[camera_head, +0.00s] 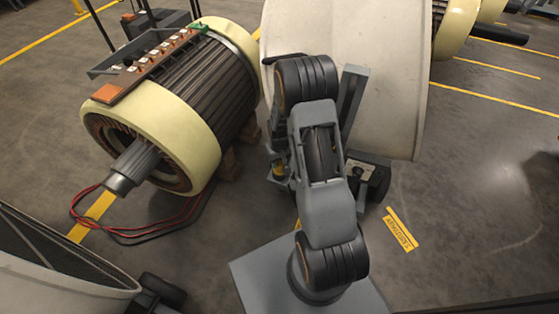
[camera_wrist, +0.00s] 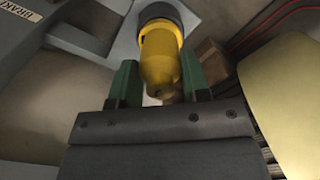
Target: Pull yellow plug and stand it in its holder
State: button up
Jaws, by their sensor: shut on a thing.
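The yellow plug (camera_wrist: 160,55) is between the green fingers of my gripper (camera_wrist: 160,82) in the wrist view, and the gripper is shut on it. The plug's far end meets a dark ring on a grey plate (camera_wrist: 127,45); I cannot tell whether it is seated there or only in front of it. In the head view a small yellow part (camera_head: 278,171) shows left of my arm, apparently the plug. My arm hides the gripper there. I cannot make out which part is the holder.
A cream-ended rotor (camera_head: 205,85) stands at left, carrying a rack (camera_head: 135,75) with several small pieces. A large pale drum (camera_head: 400,70) is behind my arm. Red and black cables (camera_head: 130,232) lie on the floor. Floor at right is open, with a yellow label (camera_head: 399,230).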

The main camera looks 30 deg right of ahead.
dwell(0.3)
jog(key=o, duration=0.9)
jog(key=shift+o, duration=0.2)
jog(key=shift+r, duration=0.15)
notch_tip(320, 180, up, 14)
jog(key=p, duration=0.4)
jog(key=shift+f+p, duration=0.2)
jog(key=shift+p, duration=0.1)
jog(key=s+a+r+t+p, duration=0.1)
jog(key=s+a+r+p, duration=0.2)
jog(key=r, duration=1.1)
jog(key=s+a+r+t+p, duration=0.1)
jog(key=s+a+r+p, duration=0.2)
jog(key=s+r+p, duration=0.4)
jog(key=s+a+r+t+p, duration=0.1)
jog(key=s+a+r+p, duration=0.2)
jog(key=r+p, duration=1.1)
notch_tip(320, 180, up, 8)
jog(key=shift+s+a+r+t+p, duration=0.1)
jog(key=shift+s+a+t+p, duration=0.25)
jog(key=shift+s, duration=0.85)
jog(key=shift+s+r+n, duration=0.2)
jog(key=shift+s+n, duration=0.1)
